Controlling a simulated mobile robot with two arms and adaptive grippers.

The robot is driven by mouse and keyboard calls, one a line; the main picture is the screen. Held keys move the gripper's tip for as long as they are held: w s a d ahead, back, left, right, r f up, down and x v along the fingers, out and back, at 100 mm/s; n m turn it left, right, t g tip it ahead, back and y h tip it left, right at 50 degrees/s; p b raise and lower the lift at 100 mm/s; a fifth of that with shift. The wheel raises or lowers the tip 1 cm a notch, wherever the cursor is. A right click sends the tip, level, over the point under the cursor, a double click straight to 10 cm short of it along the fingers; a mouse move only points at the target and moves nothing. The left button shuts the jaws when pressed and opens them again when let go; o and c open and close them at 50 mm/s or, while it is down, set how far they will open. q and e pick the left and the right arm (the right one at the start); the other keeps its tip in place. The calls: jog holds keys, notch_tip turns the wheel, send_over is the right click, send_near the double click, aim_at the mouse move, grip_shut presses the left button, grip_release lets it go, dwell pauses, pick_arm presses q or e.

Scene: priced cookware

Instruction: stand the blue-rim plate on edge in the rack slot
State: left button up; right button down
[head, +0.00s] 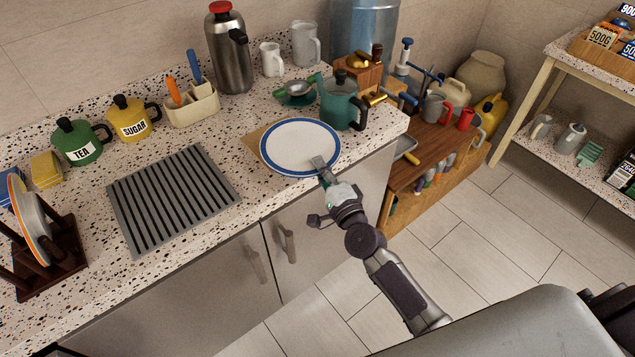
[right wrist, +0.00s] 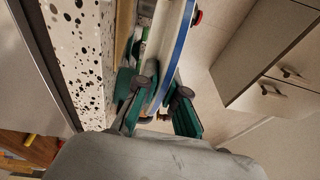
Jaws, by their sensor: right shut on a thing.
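The white plate with the blue rim (head: 300,146) lies about flat over a brown board near the counter's front edge. My right gripper (head: 321,165) is shut on its front rim. In the right wrist view the plate (right wrist: 174,48) shows edge-on between the two green fingers (right wrist: 162,92), one finger on each face. I cannot tell whether the plate still touches the board. The dark wooden rack (head: 62,254) stands at the far left of the counter. A plate with an orange rim (head: 34,222) stands on edge in it. My left gripper is not in view.
A ribbed grey drain mat (head: 172,197) lies between the rack and the plate. A green teapot (head: 341,101) stands close behind the plate at right. Tea (head: 79,143) and sugar (head: 130,118) canisters and a utensil holder (head: 192,105) line the back.

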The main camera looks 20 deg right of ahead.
notch_tip(320, 180, down, 4)
jog(key=shift+f+b, duration=0.2)
jog(key=shift+b, duration=0.6)
jog(key=shift+f, duration=0.1)
jog(key=c, duration=1.3)
grip_release()
jog(key=shift+o, duration=0.2)
jog(key=shift+s+f, duration=0.1)
jog(key=s+d+f+b, duration=0.1)
jog(key=s+f+b, duration=0.1)
jog(key=s, duration=1.1)
jog(key=shift+s+d+b, duration=0.25)
jog(key=shift+s+b, duration=0.05)
jog(key=shift+b, duration=0.45)
